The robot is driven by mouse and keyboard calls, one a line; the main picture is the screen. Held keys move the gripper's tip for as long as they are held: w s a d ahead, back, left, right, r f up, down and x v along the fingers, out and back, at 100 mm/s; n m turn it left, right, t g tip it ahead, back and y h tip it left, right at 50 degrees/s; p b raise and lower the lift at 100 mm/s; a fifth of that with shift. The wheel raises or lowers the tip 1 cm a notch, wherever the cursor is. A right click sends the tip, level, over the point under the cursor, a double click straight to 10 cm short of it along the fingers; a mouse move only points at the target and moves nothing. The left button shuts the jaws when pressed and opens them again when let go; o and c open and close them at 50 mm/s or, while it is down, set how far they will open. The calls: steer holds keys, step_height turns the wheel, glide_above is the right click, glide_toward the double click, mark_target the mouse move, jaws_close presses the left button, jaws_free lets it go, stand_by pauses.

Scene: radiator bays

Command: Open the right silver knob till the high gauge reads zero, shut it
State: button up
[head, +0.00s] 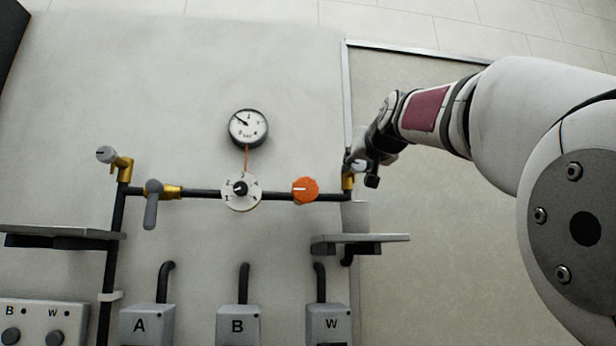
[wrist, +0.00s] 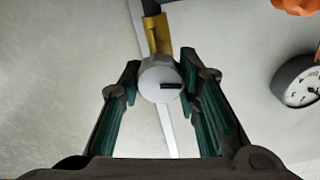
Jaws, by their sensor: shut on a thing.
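The right silver knob (wrist: 160,84) sits on a brass fitting (wrist: 157,35) in the wrist view, with a dark slot mark on its face. My gripper (wrist: 160,88) has its green-padded fingers on either side of the knob, shut on it. In the head view my gripper (head: 366,172) is at the right end of the pipe, where it mostly hides the knob; the brass fitting (head: 348,183) shows below. The high gauge (head: 248,128) is a round white dial on the wall; its needle points to the upper left, and I cannot read its value surely. It also shows in the wrist view (wrist: 301,85).
A left silver knob (head: 107,154), grey lever (head: 152,205), numbered dial (head: 241,191) and orange knob (head: 305,190) line the dark pipe. A small shelf (head: 375,239) juts out below my gripper. Boxes A (head: 147,325), B (head: 238,324) and W (head: 328,323) stand lower down.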

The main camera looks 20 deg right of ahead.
steer(key=m, duration=0.5)
steer(key=shift+d, duration=0.1)
steer(key=m, duration=0.6)
steer(key=shift+p, duration=0.3)
steer(key=shift+f, duration=0.1)
steer(key=o, duration=1.1)
steer(key=shift+s, duration=0.15)
steer(key=v, duration=1.1)
steer(key=shift+s, duration=0.4)
